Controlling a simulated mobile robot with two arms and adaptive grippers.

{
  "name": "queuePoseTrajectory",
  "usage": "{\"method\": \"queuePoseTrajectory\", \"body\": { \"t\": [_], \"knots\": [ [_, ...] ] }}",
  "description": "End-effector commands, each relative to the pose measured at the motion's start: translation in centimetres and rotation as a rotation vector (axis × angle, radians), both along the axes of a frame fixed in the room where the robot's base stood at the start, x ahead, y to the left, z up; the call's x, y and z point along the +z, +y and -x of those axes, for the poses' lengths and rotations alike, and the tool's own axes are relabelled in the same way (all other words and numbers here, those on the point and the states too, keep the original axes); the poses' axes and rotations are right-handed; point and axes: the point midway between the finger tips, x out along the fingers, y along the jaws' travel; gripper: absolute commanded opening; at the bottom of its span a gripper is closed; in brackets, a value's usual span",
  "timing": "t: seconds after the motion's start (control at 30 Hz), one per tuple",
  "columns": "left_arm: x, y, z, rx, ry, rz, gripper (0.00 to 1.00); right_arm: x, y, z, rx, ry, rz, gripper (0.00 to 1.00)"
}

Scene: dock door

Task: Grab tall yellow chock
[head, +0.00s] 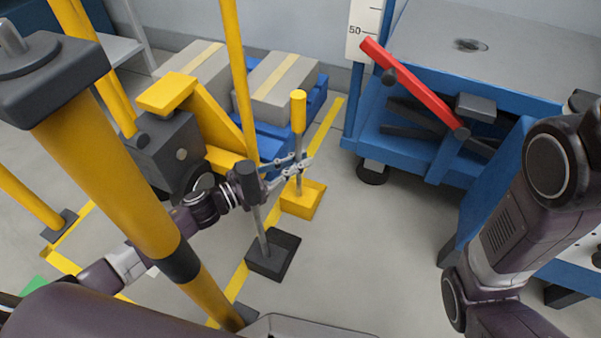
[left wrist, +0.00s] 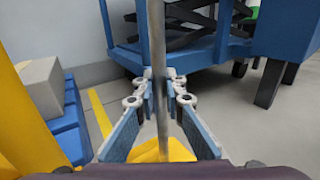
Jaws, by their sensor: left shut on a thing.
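The tall yellow chock stands upright on the floor, with a yellow grip (head: 298,112) on top of a thin grey pole and a yellow base (head: 303,200). My left gripper (head: 300,166) is shut on the pole, between grip and base. In the left wrist view the grey pole (left wrist: 162,110) runs between the fingers (left wrist: 160,88), with the yellow base (left wrist: 158,153) below; the grip is out of that view. Links of my right arm show at the right of the head view, but its gripper does not.
A black chock (head: 273,253) stands just in front, its dark grip close to my left gripper. Yellow posts (head: 110,165) rise at left. Boxes (head: 277,85) sit on a blue pallet behind. A blue lift table (head: 480,50) with a red lever (head: 415,85) stands at right.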

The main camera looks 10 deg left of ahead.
Motion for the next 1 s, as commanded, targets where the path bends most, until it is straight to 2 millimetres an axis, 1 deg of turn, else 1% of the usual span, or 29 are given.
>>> {"method": "queuePoseTrajectory", "body": {
  "t": [0.03, 0.17, 0.37, 0.47, 0.7, 0.73, 0.8, 1.0],
  "knots": [
    [0.6, 0.0, -0.1, -0.002, -0.006, 0.004, 0.00, 0.2, 0.0, 0.0, 0.000, 0.000, 0.000, 0.40],
    [1.2, -0.1, -0.1, -0.002, -0.006, 0.004, 0.00, 0.7, 0.0, 0.0, 0.000, 0.000, 0.000, 0.40],
    [3.4, -0.1, -0.1, -0.002, -0.008, 0.005, 0.00, 2.2, 0.0, 0.0, 0.000, 0.001, 0.000, 0.40],
    [4.9, 0.0, -0.1, -0.001, -0.007, 0.004, 0.00, 3.4, 0.0, 0.0, -0.001, 0.001, 0.000, 0.40],
    [9.3, -0.1, -0.1, -0.003, -0.008, 0.004, 0.00, 6.5, 0.0, 0.0, -0.001, -0.002, -0.001, 0.40],
    [9.6, -0.1, -0.1, -0.002, -0.007, 0.004, 0.00, 6.3, -0.1, -0.5, 0.001, 0.010, -0.002, 0.40],
    [10.7, 0.0, -0.1, -0.002, -0.007, 0.003, 0.00, 5.8, -0.1, -2.3, 0.002, 0.059, -0.003, 0.40],
    [13.8, 0.0, -0.1, -0.002, -0.008, 0.002, 0.00, 5.3, -0.3, -4.5, 0.005, 0.120, -0.008, 0.40]
  ]
}}
